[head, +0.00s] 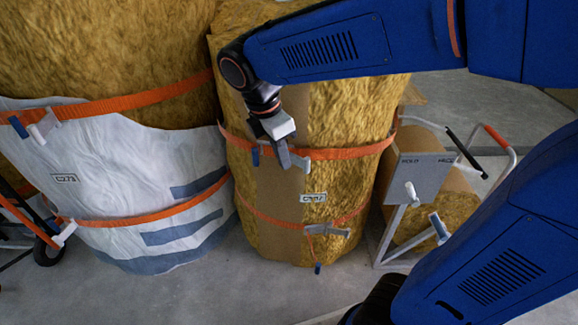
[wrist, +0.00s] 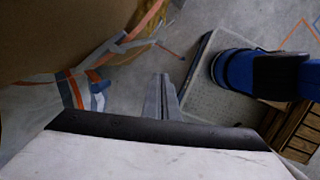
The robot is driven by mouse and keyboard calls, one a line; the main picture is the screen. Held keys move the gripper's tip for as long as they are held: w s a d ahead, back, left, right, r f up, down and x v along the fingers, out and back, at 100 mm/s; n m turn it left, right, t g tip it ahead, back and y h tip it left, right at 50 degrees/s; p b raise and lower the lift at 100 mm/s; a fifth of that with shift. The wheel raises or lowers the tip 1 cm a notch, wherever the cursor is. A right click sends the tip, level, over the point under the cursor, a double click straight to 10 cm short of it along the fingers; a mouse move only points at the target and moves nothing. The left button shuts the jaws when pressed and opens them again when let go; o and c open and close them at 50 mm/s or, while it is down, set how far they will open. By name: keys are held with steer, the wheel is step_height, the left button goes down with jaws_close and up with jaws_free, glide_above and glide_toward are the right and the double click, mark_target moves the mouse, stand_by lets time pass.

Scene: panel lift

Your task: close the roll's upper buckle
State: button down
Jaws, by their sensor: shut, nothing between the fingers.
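The middle roll (head: 350,105) is yellow insulation with a tan cardboard strip and label. Its orange upper strap (head: 350,153) runs around it at mid height. My gripper (head: 284,160) is shut and empty, pointing down in front of this strap. A small blue tab (head: 255,157) shows just left of the gripper; the rest of the upper buckle is hidden or too small to read. The lower buckle (head: 328,231) sits on the lower strap. In the wrist view my gripper (wrist: 162,97) is shut, with orange straps and a blue-ended buckle (wrist: 98,95) to its left; I cannot tell which buckle this is.
A white-wrapped roll (head: 130,160) with two orange straps stands close at the left. A metal cart with a grey panel (head: 420,178) stands at the right, close to the middle roll. Bare floor (head: 225,285) lies in front.

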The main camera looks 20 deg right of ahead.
steer(key=v, duration=0.6)
steer(key=shift+s, duration=0.1)
steer(key=s+d+f+m+t+y, duration=0.1)
steer(key=s+d+f+m, duration=0.3)
steer(key=m, duration=0.6)
steer(key=s+d+f+m+t+y, duration=0.1)
steer(key=s+d+f+m+t, duration=0.2)
steer(key=s+d+m, duration=0.6)
steer(key=shift+d+f+m+y, duration=0.4)
steer(key=shift+d+f+m, duration=0.25)
steer(key=shift+d+m, duration=0.4)
